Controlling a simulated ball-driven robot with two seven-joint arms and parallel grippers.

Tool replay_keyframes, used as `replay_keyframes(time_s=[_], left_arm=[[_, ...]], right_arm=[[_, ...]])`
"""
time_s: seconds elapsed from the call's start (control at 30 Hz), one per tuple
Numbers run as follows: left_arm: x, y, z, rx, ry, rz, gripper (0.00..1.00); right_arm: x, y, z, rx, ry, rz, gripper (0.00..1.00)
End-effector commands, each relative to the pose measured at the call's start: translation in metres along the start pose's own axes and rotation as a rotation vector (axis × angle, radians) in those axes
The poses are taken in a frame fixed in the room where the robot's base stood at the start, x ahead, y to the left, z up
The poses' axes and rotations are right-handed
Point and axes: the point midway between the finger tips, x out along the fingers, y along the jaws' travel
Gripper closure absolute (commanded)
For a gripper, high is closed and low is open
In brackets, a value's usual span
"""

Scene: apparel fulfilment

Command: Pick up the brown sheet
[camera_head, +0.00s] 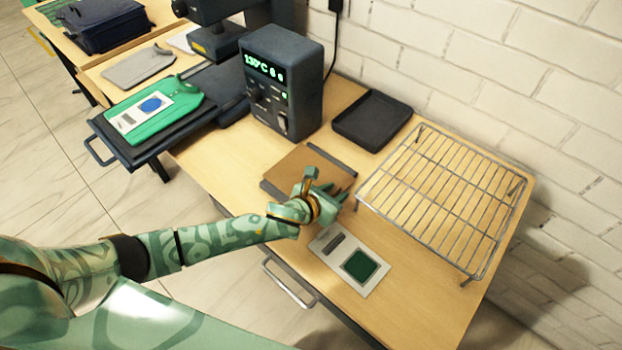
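The brown sheet (300,167) lies flat on the wooden table, with a dark strip along its far-right edge and another at its near-left edge. My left gripper (332,188) is over the sheet's near-right corner and hides that part. I cannot tell whether its fingers touch the sheet or whether they are open or shut. My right gripper is not in view.
A dark control box (283,82) stands behind the sheet. A black tray (372,119) and a wire rack (440,195) sit to the right. A white card with a green square (350,260) lies in front. A green shirt (155,112) lies on the press at left.

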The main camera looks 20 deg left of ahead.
Motion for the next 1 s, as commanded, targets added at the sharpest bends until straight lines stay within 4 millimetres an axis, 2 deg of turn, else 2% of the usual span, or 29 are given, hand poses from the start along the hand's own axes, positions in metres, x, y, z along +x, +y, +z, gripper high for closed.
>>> replay_keyframes(time_s=[0.1,0.13,0.23,0.27,0.6,0.77,0.9,1.0], left_arm=[[-0.001,0.000,0.001,0.000,-0.001,0.000,0.68],[-0.001,0.000,0.001,0.000,-0.001,0.000,0.71],[-0.001,0.000,0.001,0.000,-0.001,0.000,0.99],[-0.001,0.000,0.001,0.000,-0.001,0.000,1.00],[-0.002,0.000,0.002,0.000,-0.001,0.000,1.00],[-0.007,0.001,0.014,0.001,-0.004,0.000,1.00],[-0.020,0.001,0.037,0.003,-0.007,0.001,1.00],[-0.047,-0.010,0.047,0.002,-0.004,-0.002,1.00]], right_arm=[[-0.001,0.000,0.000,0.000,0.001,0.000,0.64],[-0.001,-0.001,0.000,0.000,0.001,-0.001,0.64],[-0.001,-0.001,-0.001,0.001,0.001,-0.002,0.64],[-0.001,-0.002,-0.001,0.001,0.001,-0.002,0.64],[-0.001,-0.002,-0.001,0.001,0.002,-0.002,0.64],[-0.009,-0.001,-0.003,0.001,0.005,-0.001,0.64],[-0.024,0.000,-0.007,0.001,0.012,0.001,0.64],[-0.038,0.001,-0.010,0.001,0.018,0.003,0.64]])
